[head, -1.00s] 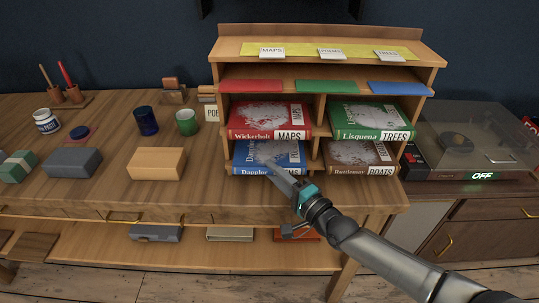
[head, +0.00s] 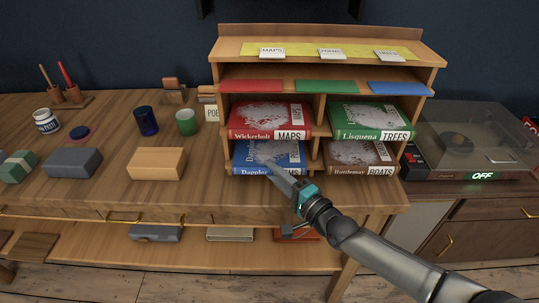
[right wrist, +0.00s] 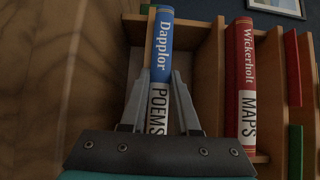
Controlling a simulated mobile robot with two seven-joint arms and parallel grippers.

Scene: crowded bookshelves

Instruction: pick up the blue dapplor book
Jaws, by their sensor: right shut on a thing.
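The blue Dapplor book (head: 252,158), with "POEMS" on its spine, lies flat in the lower left compartment of the small shelf (head: 320,92). In the right wrist view the blue book (right wrist: 161,42) shows spine-on between my fingers. My right gripper (head: 272,155) reaches in from the lower right and is shut on the book at its spine; it also shows in the right wrist view (right wrist: 160,92). The fingers and wrist hide part of the spine in the head view. My left gripper is not in view.
The red Wickerholt book (head: 262,118) lies in the compartment above. The green Lisquena book (head: 370,120) and brown Bottlemar book (head: 355,155) fill the right compartments. A tan block (head: 157,163) stands on the table to the left. A record player (head: 475,140) stands to the right.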

